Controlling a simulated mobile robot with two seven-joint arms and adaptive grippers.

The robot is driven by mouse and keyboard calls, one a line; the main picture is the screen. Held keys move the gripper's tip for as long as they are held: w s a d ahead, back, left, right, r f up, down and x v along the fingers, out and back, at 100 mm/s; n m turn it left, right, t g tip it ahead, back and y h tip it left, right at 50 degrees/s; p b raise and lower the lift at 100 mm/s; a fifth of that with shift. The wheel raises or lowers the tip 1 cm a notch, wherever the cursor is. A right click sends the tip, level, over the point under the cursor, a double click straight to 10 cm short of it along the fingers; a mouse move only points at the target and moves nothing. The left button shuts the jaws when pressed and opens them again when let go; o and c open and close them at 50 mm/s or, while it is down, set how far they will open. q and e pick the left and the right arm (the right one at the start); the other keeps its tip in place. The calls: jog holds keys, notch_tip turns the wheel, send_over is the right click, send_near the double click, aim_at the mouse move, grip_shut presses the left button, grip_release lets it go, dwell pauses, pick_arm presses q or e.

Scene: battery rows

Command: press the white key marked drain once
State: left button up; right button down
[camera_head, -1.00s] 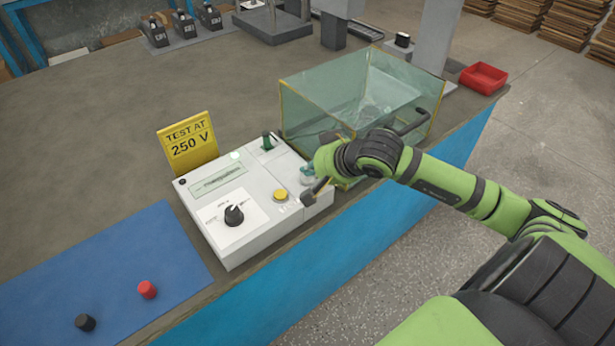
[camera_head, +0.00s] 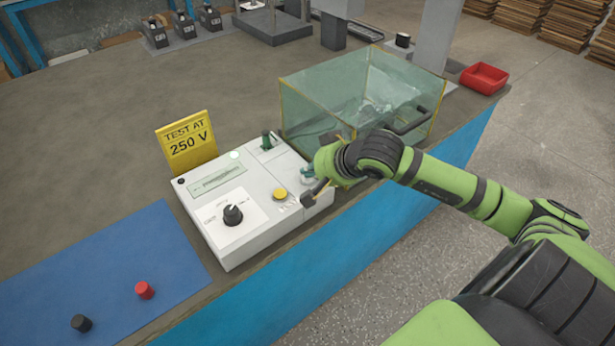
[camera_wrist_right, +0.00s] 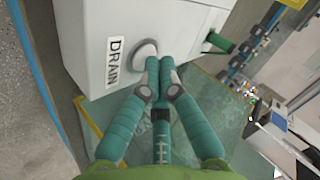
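The right wrist view shows the round white-grey key (camera_wrist_right: 146,50) next to a label reading DRAIN (camera_wrist_right: 115,60), on a face of the white tester box (camera_wrist_right: 85,28). My right gripper (camera_wrist_right: 160,64) has its two teal fingers together, with nothing between them. Its tips are at the key's lower right edge; I cannot tell whether they touch it. In the head view the right gripper (camera_head: 308,173) is at the right end of the white tester (camera_head: 262,195), and the key is hidden there. My left gripper is not in view.
A clear yellow-edged enclosure (camera_head: 330,85) stands just behind the right gripper. The tester also carries a yellow button (camera_head: 280,194), a black dial (camera_head: 233,215) and a green switch (camera_head: 267,141). A blue mat (camera_head: 90,265) lies left.

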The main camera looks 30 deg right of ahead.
aim_at(311, 179)
dwell(0.4)
jog(key=shift+r, duration=0.75)
jog(key=shift+r+p, duration=1.25)
jog(key=shift+r, duration=1.25)
